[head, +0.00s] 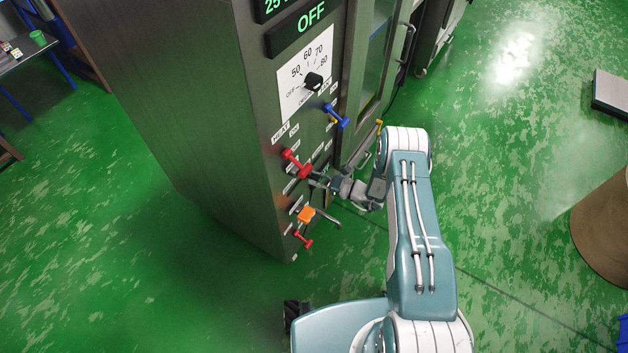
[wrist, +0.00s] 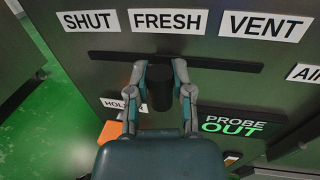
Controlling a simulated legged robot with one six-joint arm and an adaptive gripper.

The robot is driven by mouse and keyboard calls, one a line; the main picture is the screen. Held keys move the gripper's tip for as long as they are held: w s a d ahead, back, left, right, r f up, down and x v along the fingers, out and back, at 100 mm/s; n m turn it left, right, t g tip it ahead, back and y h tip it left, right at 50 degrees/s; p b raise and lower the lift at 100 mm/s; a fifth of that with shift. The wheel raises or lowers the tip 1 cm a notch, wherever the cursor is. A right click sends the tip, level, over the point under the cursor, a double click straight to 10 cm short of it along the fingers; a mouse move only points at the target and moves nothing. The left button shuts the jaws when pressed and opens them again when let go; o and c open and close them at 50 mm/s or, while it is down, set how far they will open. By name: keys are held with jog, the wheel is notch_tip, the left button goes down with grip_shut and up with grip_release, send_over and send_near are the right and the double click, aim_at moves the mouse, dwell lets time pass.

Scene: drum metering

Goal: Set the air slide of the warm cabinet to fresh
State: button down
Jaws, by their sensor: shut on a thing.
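The warm cabinet (head: 190,90) is a tall dark metal box left of my arm. In the wrist view its air slide is a dark horizontal slot (wrist: 225,64) with a black cylindrical knob (wrist: 160,88). Labels SHUT (wrist: 88,21), FRESH (wrist: 167,21) and VENT (wrist: 265,27) run left to right above the slot. The knob sits below FRESH. My gripper (wrist: 160,78) is shut on the knob, one finger on each side. In the head view my gripper (head: 322,181) is at the cabinet's front panel, and the knob cannot be made out there.
Red handles (head: 297,163) and (head: 302,240), a blue handle (head: 336,117), an orange block (head: 306,214) and a dial with a black knob (head: 313,81) are on the panel. A sign reads PROBE OUT (wrist: 232,125). A brown drum (head: 605,230) stands right; green floor between is clear.

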jog(key=shift+c, duration=2.4)
grip_release()
jog(key=v, duration=1.2)
jog(key=shift+w, duration=0.1)
jog(key=s+a+r+n+g+h, duration=0.2)
jog(key=r+n+g, duration=0.15)
jog(key=r, duration=0.55)
jog(key=s+a+r+n+g+h, duration=0.1)
jog(key=a+r+n+g, duration=0.3)
jog(key=r, duration=0.6)
jog(key=s+r+n+g+h, duration=0.2)
jog(key=r+n, duration=0.4)
jog(key=r, duration=0.3)
jog(key=s+d+r+n+t+h, duration=0.2)
jog(key=s+r+n+h, duration=0.3)
jog(key=s+r, duration=0.3)
jog(key=s+d+r+n+t+h, duration=0.2)
jog(key=s+r+n+t+h, duration=0.3)
jog(key=s+r, duration=0.4)
jog(key=s+h, duration=0.1)
jog(key=s, duration=0.3)
jog(key=shift+d+r, duration=0.2)
jog(key=shift+r, duration=0.05)
